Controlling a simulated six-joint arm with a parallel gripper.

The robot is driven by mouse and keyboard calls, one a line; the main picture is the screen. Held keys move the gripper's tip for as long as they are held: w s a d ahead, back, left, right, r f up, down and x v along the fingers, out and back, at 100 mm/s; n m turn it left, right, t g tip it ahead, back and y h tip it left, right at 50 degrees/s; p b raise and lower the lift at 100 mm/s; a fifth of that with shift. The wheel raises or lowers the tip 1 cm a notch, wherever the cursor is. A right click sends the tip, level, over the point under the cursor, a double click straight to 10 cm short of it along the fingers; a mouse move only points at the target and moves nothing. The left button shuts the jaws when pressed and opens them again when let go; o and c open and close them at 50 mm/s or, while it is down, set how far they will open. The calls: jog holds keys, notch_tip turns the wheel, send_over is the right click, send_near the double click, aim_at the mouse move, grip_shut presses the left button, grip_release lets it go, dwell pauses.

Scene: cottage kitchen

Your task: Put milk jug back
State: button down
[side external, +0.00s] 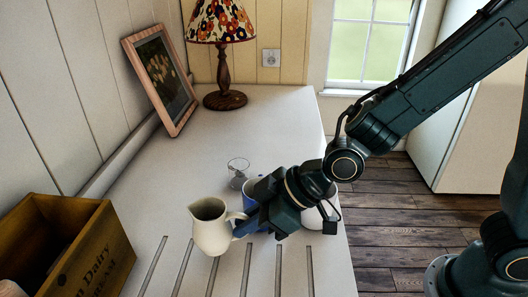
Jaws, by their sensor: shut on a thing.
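The milk jug (209,232) is cream coloured, with its open mouth facing up and its handle on the right. It is near the front of the white counter, over the grooved area, and looks roughly upright. My gripper (243,228) reaches in from the right and is shut on the jug's handle. The fingertips are partly hidden at the handle. I cannot tell whether the jug's base touches the counter.
A clear glass (238,173) stands behind the jug. A blue mug (252,187) and a white rounded item (313,217) are partly hidden by my gripper. A wooden crate (109,245) is at the left, a lamp (224,75) and picture frame (160,78) at the back. The counter's middle is clear.

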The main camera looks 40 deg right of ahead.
jog(key=shift+f, duration=1.85)
jog(key=shift+f, duration=0.1)
jog(key=c, duration=1.5)
grip_release()
jog(key=shift+v, duration=6.05)
